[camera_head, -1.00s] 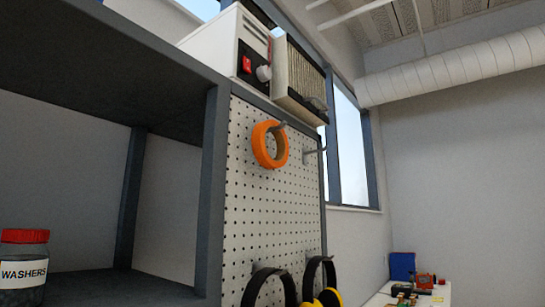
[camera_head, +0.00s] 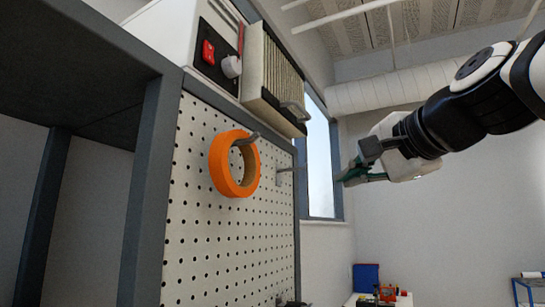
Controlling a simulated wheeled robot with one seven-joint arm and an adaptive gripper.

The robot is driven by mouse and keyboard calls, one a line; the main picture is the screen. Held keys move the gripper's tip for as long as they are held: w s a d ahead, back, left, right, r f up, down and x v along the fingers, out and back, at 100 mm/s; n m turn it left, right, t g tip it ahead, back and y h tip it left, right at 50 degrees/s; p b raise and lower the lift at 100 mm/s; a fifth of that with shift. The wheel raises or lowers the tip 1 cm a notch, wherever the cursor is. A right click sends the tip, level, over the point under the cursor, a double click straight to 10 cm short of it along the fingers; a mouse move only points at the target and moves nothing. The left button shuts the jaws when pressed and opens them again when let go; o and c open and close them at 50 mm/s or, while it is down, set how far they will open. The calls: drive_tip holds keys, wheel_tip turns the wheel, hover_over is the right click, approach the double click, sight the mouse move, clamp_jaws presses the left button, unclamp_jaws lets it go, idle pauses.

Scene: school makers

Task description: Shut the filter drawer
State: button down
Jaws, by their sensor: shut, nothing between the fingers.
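The filter drawer (camera_head: 268,72) is a pleated, cream-coloured filter in a dark frame, with a metal handle (camera_head: 293,109) at its lower right. It sticks out from the side of the white machine (camera_head: 170,35) on top of the shelf unit. The machine has a red switch (camera_head: 208,52) and a pale knob (camera_head: 231,66) on a black panel. My gripper (camera_head: 346,181) is shut and empty. It is to the right of the drawer and lower in the picture, apart from it, pointing left.
An orange tape roll (camera_head: 219,166) hangs on a hook of the pegboard (camera_head: 205,245) below the machine. Another bare hook (camera_head: 287,169) projects towards my gripper. A white table (camera_head: 360,299) with small items stands at the far back. Air right of the pegboard is open.

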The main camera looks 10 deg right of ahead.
wheel_tip(320, 180, up, 15)
drive_tip(key=s+d+m+t+p, duration=0.1)
drive_tip(key=s+d+m+t, duration=0.1)
drive_tip(key=d+m+t, duration=0.15)
drive_tip(key=shift+m, duration=0.35)
drive_tip(key=w+a+p, duration=0.1)
drive_tip(key=w+a, duration=0.1)
drive_tip(key=w, duration=0.2)
drive_tip(key=w+a+r+p, duration=0.1)
drive_tip(key=w+p, duration=0.1)
drive_tip(key=w, duration=0.2)
drive_tip(key=w+a+r+p, duration=0.1)
drive_tip(key=w+a, duration=0.1)
drive_tip(key=w, duration=0.2)
drive_tip(key=shift+w+a+p, duration=0.15)
drive_tip(key=shift+a+p, duration=0.15)
drive_tip(key=shift+p, duration=0.05)
